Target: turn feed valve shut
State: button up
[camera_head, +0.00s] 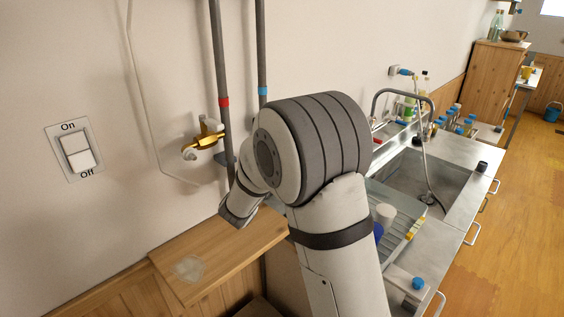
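A brass-yellow valve (205,141) with a pale fitting sits on the wall left of centre, beside the pipe with a red band (222,102). It is probably the feed valve, but no label shows. Its lever slants down to the left; I cannot tell whether it is open or shut. My arm fills the middle of the view, and its far links bend down right of the valve, apart from it in the picture. I make out no gripper fingers; they are hidden or outside the view.
A second pipe with a blue band (262,90) runs beside the first. A wooden shelf (215,250) juts out below, and an On/Off switch (75,150) is at left. A sink (425,180), a dish rack (405,222) and bottles are at right, with open floor beyond.

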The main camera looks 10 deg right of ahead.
jog(key=shift+c, duration=0.2)
grip_shut()
